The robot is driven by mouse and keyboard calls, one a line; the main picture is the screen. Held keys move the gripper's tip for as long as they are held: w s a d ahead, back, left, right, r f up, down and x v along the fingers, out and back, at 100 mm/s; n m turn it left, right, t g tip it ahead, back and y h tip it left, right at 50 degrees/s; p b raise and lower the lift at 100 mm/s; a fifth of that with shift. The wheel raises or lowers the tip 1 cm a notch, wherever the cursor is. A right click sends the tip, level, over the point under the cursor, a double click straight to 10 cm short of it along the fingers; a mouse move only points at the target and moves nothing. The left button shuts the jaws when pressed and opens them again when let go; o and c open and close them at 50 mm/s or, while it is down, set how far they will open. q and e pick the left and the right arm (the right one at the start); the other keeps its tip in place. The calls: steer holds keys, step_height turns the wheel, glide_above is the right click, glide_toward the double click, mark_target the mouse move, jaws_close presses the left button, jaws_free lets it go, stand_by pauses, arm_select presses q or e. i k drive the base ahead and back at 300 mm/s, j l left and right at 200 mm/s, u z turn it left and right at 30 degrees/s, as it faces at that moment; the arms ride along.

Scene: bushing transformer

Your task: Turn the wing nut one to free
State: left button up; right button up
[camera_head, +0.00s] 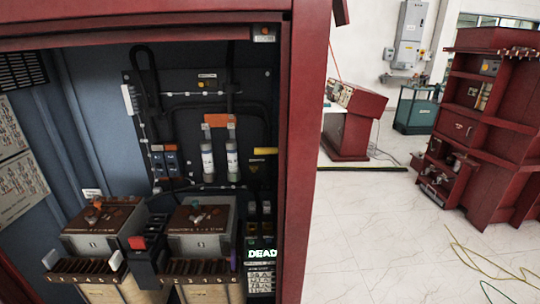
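Two grey boxes with brown tops stand side by side low in the open red cabinet. On the left box (88,244) sits a small orange-brown fitting (93,215), which looks like a wing nut but is too small to be sure. A similar small fitting (196,214) sits on the right box (202,246). I cannot read which one is marked one. Neither of my grippers shows in the head view, and nothing is seen touching the fittings.
The cabinet's red right post (305,150) bounds the opening. A dark block with a red part (146,262) stands between the boxes. Numbered dark racks (85,270) lie in front. Two white cylinders (207,160) stand behind. A lit "DEAD" display (262,254) is at right. The floor outside is mostly clear.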

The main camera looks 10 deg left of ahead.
mark_target(93, 220)
steer(key=u, duration=1.8)
steer(key=i+j+z, duration=0.1)
steer(key=i+j, duration=0.7)
steer(key=i, duration=0.15)
